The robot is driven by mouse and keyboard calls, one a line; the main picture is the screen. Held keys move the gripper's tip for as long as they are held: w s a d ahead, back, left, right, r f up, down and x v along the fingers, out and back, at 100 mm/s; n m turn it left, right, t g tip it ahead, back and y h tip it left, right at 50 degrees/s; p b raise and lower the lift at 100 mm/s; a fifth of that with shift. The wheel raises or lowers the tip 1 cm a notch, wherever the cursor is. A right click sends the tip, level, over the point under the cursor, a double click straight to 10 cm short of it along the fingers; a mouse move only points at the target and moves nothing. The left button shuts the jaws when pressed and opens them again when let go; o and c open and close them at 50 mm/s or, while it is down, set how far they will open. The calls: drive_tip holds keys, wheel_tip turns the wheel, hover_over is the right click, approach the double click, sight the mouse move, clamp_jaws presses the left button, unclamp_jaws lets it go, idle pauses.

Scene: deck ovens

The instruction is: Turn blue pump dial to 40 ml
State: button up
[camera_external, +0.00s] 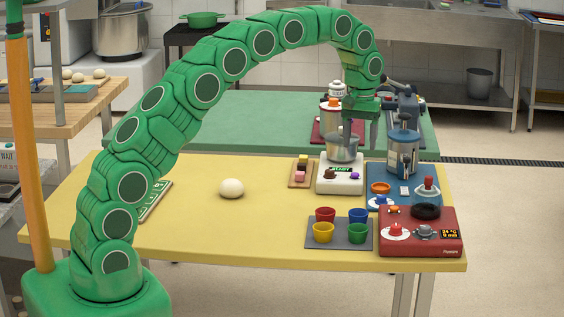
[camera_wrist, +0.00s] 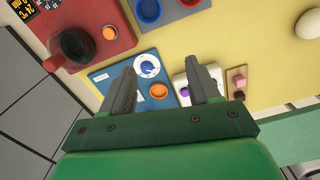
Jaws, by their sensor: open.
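The blue pump (camera_external: 375,170) stands at the right of the yellow table, with a metal cylinder on a blue plate. Its dial (camera_external: 381,202) has a white round face and a blue knob at the plate's front left. In the wrist view the dial (camera_wrist: 147,67) shows between my fingers, beyond their tips; its markings are too small to read. An orange disc (camera_wrist: 159,91) is beside it. My gripper (camera_external: 360,146) is open and empty, pointing down above the white scale's bowl, behind and left of the dial. It also shows in the wrist view (camera_wrist: 165,72).
A red station (camera_external: 420,245) with a black ring, knobs and display stands in front of the pump. A grey tray (camera_external: 338,243) of coloured cups is left of it. The white scale (camera_external: 340,182) carries a metal bowl (camera_external: 342,148). A dough ball (camera_external: 231,188) lies in the open middle.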

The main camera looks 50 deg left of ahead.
drive_tip(key=n, duration=0.2)
hover_over(382, 196)
wheel_tip(382, 196, down, 10)
drive_tip(key=shift+s+f, duration=0.1)
drive_tip(key=shift+f, duration=4)
drive_tip(key=c, duration=1)
